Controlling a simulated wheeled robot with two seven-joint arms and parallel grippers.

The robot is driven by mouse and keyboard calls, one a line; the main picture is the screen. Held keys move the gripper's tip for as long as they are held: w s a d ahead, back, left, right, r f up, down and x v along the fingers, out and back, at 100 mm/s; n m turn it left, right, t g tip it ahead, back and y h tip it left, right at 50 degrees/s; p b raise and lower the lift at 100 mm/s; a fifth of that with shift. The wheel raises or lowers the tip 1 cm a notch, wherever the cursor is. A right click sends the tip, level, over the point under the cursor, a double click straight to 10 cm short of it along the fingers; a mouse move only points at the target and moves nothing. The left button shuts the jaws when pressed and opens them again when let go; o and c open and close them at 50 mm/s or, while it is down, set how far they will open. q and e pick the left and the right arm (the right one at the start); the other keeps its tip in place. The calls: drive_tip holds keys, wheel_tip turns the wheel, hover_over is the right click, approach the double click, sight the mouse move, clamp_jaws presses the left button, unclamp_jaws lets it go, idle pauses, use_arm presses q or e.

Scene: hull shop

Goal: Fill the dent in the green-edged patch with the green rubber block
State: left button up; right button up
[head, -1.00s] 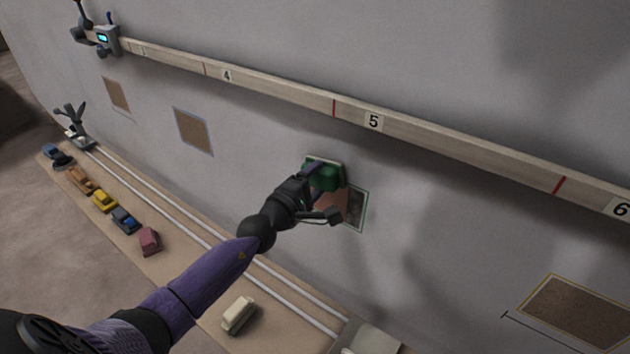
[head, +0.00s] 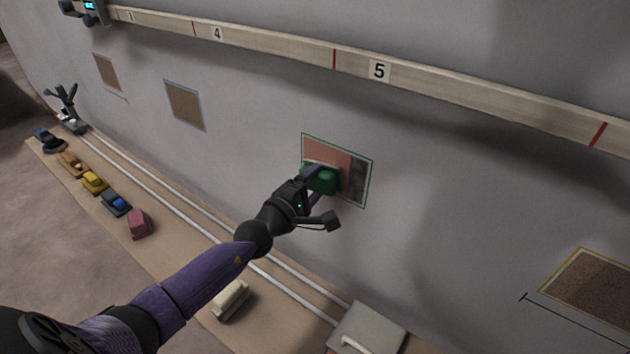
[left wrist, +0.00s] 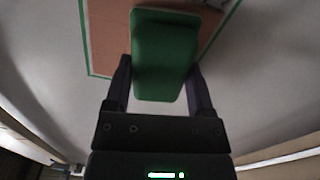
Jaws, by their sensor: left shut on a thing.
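The green-edged patch (head: 353,165) is on the grey hull wall, below the batten near the number 5. Its left part is smooth pinkish filler and its right part is dark and rough. My left gripper (head: 318,183) is shut on the green rubber block (head: 322,179), at the lower left part of the patch. In the left wrist view the block (left wrist: 165,50) sits between the two fingers of the gripper (left wrist: 160,85), over the pinkish area and the green edge (left wrist: 86,45). I cannot tell whether it touches the surface. My right gripper is not in view.
A wooden batten (head: 460,86) with numbers runs across the wall. Other patches sit left (head: 185,104) and right, the right one yellow-edged (head: 590,290).

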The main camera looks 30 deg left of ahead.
use_arm(q)
drive_tip(key=shift+f+b, duration=0.45)
drive_tip(key=shift+f, duration=0.7)
wheel_tip(320, 180, down, 3)
drive_tip(key=b, duration=0.3)
drive_tip(key=o, duration=0.7)
drive_tip(key=c, duration=0.7)
drive_tip(key=shift+s, duration=0.1)
